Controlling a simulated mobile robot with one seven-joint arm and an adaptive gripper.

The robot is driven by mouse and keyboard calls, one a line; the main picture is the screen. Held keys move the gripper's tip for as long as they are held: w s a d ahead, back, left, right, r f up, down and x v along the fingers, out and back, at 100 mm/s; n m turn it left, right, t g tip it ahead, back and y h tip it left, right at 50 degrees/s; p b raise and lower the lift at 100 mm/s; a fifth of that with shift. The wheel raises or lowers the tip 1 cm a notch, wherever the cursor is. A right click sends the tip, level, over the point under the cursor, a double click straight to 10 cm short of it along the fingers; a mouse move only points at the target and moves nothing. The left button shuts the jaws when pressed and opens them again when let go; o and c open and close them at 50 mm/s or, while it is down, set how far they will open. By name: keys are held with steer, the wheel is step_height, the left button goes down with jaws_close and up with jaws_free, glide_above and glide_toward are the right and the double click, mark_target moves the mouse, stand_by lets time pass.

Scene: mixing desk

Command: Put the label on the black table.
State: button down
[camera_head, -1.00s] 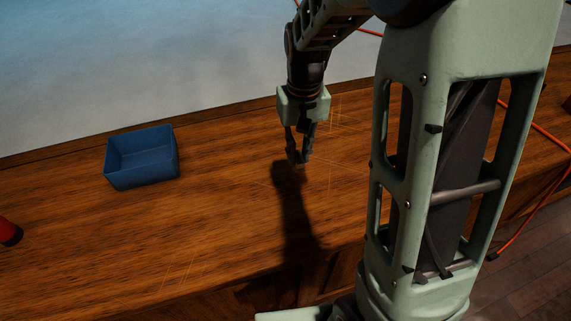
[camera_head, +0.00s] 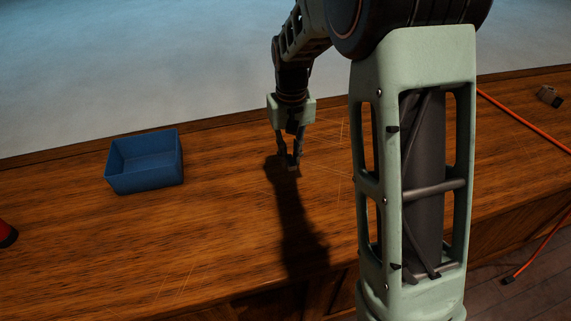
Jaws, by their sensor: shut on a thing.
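My gripper (camera_head: 289,166) points down over the middle of the brown wooden desk (camera_head: 225,215). Its fingers are shut on a small pale thing (camera_head: 293,169) at the tips, which I take to be the label; it is too small and dark to make out well. The fingertips are close to the desk top, but I cannot tell whether the thing touches it. A dark shadow of my arm falls on the wood just below. I see no black table; the only table surface in view is brown wood.
An open blue box (camera_head: 146,164) stands on the desk to the left. A red object (camera_head: 7,235) is cut off at the left edge. An orange cable (camera_head: 525,122) and a small grey object (camera_head: 549,96) are at right. Wood around my gripper is clear.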

glide_above(285, 174)
step_height(285, 174, down, 6)
steer(key=shift+r, duration=0.1)
steer(key=shift+f, duration=1.7)
steer(key=shift+f, duration=0.15)
steer(key=c, duration=1.9)
jaws_free()
